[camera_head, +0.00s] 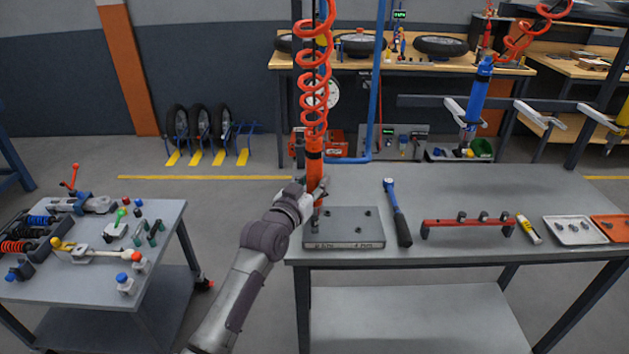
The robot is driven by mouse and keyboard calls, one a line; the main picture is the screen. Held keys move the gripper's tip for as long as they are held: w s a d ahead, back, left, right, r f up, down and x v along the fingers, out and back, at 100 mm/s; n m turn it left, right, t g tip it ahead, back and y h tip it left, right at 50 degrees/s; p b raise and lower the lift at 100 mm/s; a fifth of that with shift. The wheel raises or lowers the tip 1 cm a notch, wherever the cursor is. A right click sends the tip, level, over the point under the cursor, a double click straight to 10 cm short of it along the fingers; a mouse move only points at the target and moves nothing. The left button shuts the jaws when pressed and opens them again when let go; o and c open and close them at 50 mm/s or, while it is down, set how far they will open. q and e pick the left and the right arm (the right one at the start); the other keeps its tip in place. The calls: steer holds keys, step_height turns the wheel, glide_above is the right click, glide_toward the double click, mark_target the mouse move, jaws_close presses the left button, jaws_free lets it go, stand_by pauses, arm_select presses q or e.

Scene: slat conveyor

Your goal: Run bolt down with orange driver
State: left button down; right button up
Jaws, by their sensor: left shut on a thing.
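The orange driver (315,172) hangs upright from a coiled orange hose (314,95). My left gripper (313,196) is shut on the orange driver, at its lower body. The driver's lower tip points down over the left part of a grey block plate (344,241) at the front left of the table. Several dark bolts (357,213) show on the plate's top. The bolt under the driver is too small and partly hidden, so I cannot tell whether the tip touches it. My right gripper is not in view.
A red rack (467,227), a yellow tube (528,229) and a white tray (574,230) follow. A blue driver (478,93) hangs behind. A cluttered cart (165,225) stands left.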

mark_target(310, 163)
arm_select(q)
steer(key=shift+f, duration=0.85)
stand_by(1.4)
steer(key=shift+r+p, duration=0.2)
steer(key=shift+p, duration=0.15)
steer(key=shift+r, duration=0.2)
stand_by(0.5)
steer(key=shift+w+p, duration=0.1)
steer(key=shift+p, duration=0.3)
stand_by(0.4)
steer(key=shift+r+p, duration=0.7)
steer(key=shift+r+p, duration=2.3)
steer(key=shift+r, duration=0.4)
